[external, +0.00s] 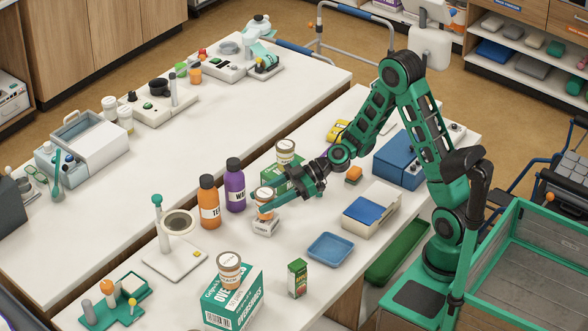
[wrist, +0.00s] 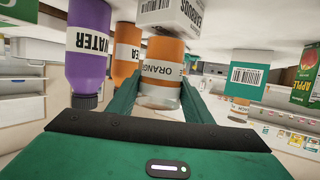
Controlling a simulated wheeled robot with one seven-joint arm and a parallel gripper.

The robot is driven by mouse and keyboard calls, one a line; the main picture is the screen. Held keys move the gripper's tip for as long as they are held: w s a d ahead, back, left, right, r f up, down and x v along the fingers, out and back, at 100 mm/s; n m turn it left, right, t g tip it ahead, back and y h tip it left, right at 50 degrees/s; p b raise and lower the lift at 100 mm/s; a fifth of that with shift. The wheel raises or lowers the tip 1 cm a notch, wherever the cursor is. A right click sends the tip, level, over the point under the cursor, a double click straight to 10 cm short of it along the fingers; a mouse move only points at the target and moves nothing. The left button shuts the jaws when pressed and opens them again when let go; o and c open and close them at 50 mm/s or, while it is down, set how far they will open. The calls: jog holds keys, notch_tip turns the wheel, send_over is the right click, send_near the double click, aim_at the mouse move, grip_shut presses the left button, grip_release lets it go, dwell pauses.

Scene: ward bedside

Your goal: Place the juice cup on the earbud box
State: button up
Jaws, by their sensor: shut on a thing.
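The juice cup (external: 264,194), orange with a white band reading "ORANGE", is between the fingers of my gripper (external: 273,204). In the wrist view, which is upside down, the cup (wrist: 163,52) sits between the two green fingers of my gripper (wrist: 160,92), which is shut on it. The small white earbud box (external: 265,227) is on the table directly below the cup. In the wrist view the box (wrist: 170,15) meets the cup's base at the top of the picture. I cannot tell whether they touch or a thin gap remains. The cup looks upright.
An orange tea bottle (external: 209,205) and a purple water bottle (external: 235,188) stand close left of the cup. A green box with a jar stands behind. A blue tray (external: 330,248), an apple carton (external: 297,279) and a green overshoes box (external: 234,300) are nearer the front.

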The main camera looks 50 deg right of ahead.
jog(key=shift+f, duration=0.35)
jog(key=o, duration=1.2)
jog(key=shift+c, duration=0.2)
jog(key=v, duration=1.2)
